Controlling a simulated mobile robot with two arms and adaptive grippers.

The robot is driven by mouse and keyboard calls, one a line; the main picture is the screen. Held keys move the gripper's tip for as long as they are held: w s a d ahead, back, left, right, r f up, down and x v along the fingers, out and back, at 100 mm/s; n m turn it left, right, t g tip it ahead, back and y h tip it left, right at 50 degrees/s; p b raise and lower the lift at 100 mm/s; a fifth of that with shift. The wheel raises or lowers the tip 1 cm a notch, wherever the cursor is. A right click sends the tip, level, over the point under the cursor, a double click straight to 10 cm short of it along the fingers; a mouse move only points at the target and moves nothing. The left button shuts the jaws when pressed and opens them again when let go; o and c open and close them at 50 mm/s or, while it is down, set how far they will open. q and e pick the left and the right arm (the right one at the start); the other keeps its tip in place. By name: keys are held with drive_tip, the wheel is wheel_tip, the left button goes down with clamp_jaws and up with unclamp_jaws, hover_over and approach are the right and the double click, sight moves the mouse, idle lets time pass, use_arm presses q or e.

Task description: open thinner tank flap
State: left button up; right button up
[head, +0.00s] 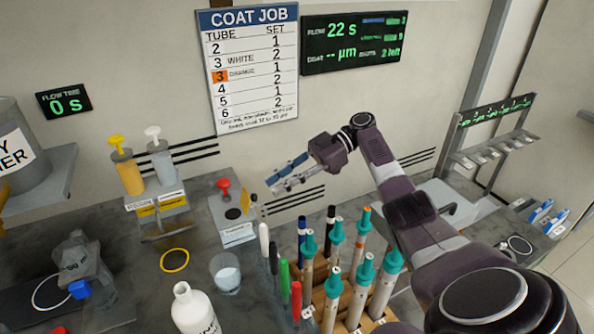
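A grey cylindrical tank (22,170) stands on a shelf at the left edge. Its label is cut off and only "Y" and "NER" show. No flap on it can be made out. A grey box (232,220) with a red knob (223,184) and a dark round spot on top stands at the back of the bench; its small label is hard to read. My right gripper (271,183) is in the air right of this box, near the wall. Its fingers point left, are apart, and hold nothing. My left gripper is not in view.
Yellow and white pump bottles (128,172) stand left of the box. A glass (225,272), a white bottle (193,310), upright markers (283,280) and a rack of teal-capped tubes (335,290) are in front.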

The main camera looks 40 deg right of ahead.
drive_tip(key=v, duration=0.7)
idle(0.7)
